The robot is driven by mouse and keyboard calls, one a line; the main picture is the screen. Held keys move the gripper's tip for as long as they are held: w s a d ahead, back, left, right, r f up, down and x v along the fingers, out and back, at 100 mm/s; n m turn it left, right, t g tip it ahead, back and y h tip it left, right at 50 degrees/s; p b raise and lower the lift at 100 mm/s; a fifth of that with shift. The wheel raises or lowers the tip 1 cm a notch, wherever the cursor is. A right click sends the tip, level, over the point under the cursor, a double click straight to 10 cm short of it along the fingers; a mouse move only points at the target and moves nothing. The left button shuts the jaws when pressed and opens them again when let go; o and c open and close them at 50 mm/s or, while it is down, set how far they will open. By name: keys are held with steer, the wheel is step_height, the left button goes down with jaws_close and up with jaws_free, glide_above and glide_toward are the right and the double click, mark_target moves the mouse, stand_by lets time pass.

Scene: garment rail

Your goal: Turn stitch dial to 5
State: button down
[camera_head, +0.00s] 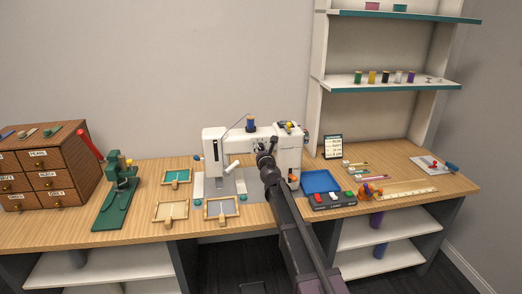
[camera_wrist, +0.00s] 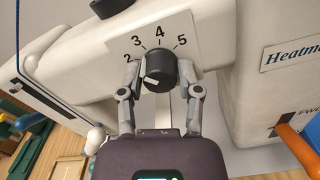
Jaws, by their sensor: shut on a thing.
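The white sewing machine (camera_head: 213,150) stands on the wooden table, with a blue spool (camera_head: 250,124) on top. My gripper (camera_head: 265,160) is at its front, hiding the dial in the head view. In the wrist view the black stitch dial (camera_wrist: 160,74) sits on a pale plate (camera_wrist: 122,45) marked 2, 3, 4 and 5, with the 4 right above the dial and the 5 to its upper right. The fingers of my gripper (camera_wrist: 159,68) are shut on the dial, one on each side. I cannot tell for sure which number the dial points to.
An orange lever (camera_wrist: 298,145) sticks out at lower right in the wrist view.

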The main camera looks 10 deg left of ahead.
steer(key=m, duration=0.5)
steer(key=shift+w, duration=0.1)
steer(key=m, duration=0.5)
steer(key=shift+m, duration=0.4)
steer(key=m, duration=0.5)
steer(key=shift+m, duration=2.3)
steer(key=shift+c, duration=1.3)
jaws_free()
